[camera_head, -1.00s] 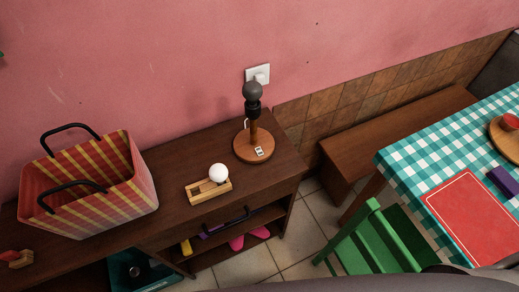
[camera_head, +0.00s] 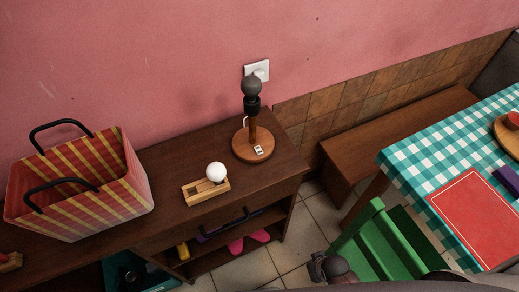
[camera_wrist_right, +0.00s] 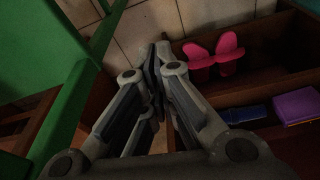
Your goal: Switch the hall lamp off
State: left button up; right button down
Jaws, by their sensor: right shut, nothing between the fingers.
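The lamp (camera_head: 252,133) stands upright on the dark wooden shelf top, against the pink wall. It has a round wooden base, a wooden stem, a black socket and a dark grey bulb that shows no glow. A small white switch (camera_head: 258,150) sits on the front of its base. My right gripper (camera_head: 325,268) shows at the bottom of the head view, beside the green chair and well below and right of the lamp. In the right wrist view it (camera_wrist_right: 160,62) is shut and empty. The lamp is not in the wrist view. My left gripper is not in view.
A white bulb (camera_head: 216,172) sits in a wooden holder (camera_head: 206,191) left of the lamp. A striped bag (camera_head: 100,208) stands farther left. The green chair (camera_head: 375,240) is close to my right gripper. Pink items (camera_wrist_right: 215,54) lie on the lower shelf. A wall socket (camera_head: 257,69) is behind the lamp.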

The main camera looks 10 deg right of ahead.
jog(key=w+a+r+t+b, duration=0.1)
jog(key=w+r, duration=0.2)
jog(key=r, duration=0.5)
jog(key=w+a+r+t+b, duration=0.1)
jog(key=w+r+b, duration=0.15)
jog(key=r, duration=0.55)
jog(key=w+a+r+t+y, duration=0.1)
jog(key=w+a+r+t, duration=0.2)
jog(key=r, duration=0.3)
jog(key=w+a+r+n+t+y, duration=0.1)
jog(key=w+a+r+t+y, duration=0.1)
jog(key=r, duration=0.5)
jog(key=w+a+r+t+y, duration=0.2)
jog(key=w+a+r+t, duration=0.2)
jog(key=w+r+t, duration=0.2)
jog(key=shift+w+a+r+n, duration=0.15)
jog(key=shift+w+r+n, duration=0.25)
jog(key=shift+w, duration=0.65)
jog(key=shift+r, duration=0.1)
jog(key=shift+t, duration=0.3)
jog(key=p, duration=0.2)
send_over(259, 150)
jog(key=s, duration=0.2)
jog(key=shift+s+f, duration=0.2)
jog(key=shift+f, duration=0.3)
jog(key=f, duration=0.2)
jog(key=shift+w+f, duration=0.3)
jog(key=shift+w, duration=0.05)
jog(key=shift+f, duration=0.85)
